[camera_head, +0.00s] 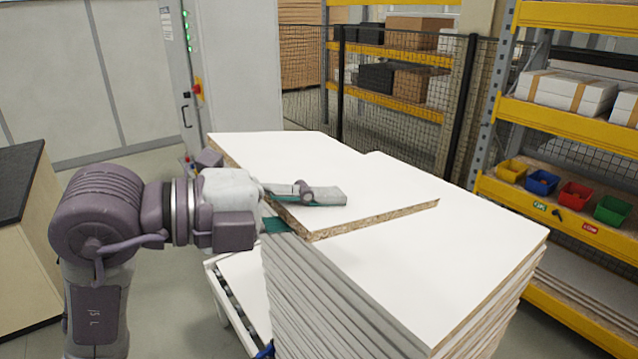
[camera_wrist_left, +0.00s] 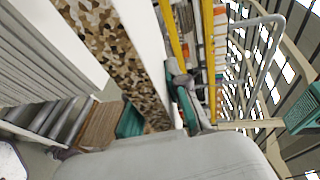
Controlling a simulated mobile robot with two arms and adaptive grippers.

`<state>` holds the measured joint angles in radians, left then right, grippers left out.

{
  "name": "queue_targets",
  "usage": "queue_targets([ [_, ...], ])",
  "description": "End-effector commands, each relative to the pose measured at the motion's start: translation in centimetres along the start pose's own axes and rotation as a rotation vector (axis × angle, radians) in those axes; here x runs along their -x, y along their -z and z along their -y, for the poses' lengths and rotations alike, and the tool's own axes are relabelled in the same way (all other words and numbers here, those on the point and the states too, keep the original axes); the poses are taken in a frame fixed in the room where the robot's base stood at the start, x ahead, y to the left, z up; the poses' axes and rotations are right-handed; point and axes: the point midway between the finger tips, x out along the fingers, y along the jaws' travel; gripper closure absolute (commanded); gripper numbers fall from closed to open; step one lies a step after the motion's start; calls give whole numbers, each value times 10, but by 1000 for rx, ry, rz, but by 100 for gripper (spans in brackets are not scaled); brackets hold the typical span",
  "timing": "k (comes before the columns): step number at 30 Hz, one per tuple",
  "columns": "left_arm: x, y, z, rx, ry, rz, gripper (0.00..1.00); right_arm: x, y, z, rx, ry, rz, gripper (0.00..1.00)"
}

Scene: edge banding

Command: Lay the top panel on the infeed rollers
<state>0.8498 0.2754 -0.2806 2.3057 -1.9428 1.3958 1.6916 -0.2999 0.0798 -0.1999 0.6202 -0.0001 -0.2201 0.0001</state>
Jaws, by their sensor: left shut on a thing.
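The top panel (camera_head: 300,158) is a white board with a bare chipboard edge. It lies askew over the panel stack (camera_head: 430,265), reaching past the stack's far left side. Whether it touches the stack or hangs just above it, I cannot tell. My left gripper (camera_head: 300,208) is shut on its near left edge, one finger on top and a teal-padded one below. The panel's chipboard edge (camera_wrist_left: 112,45) runs close in the left wrist view. Rollers (camera_head: 235,300) in a pale frame show low beside the stack, partly hidden by it; rollers (camera_wrist_left: 50,115) also show in the left wrist view. My right gripper is out of view.
A dark-topped wooden cabinet (camera_head: 25,235) stands at the left. A tall machine cabinet (camera_head: 235,75) stands behind the panel. Yellow shelving (camera_head: 570,122) with coloured bins is at the right, and a mesh fence (camera_head: 400,105) at the back. Grey floor is open between cabinet and stack.

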Motion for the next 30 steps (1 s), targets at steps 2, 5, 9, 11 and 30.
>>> queue_targets([
  [2, 3, -1, 9, -4, -30, 3, 100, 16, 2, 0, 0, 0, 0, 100],
  [5, 2, 0, 9, -11, -117, 3, 100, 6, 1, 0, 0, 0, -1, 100],
  [9, 3, -1, 13, -9, -240, 5, 100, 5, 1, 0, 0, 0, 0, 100],
  [11, 3, -1, 16, -9, -294, 4, 100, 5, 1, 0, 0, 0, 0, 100],
  [30, 9, 0, 44, -3, -990, 8, 100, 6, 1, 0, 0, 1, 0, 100],
])
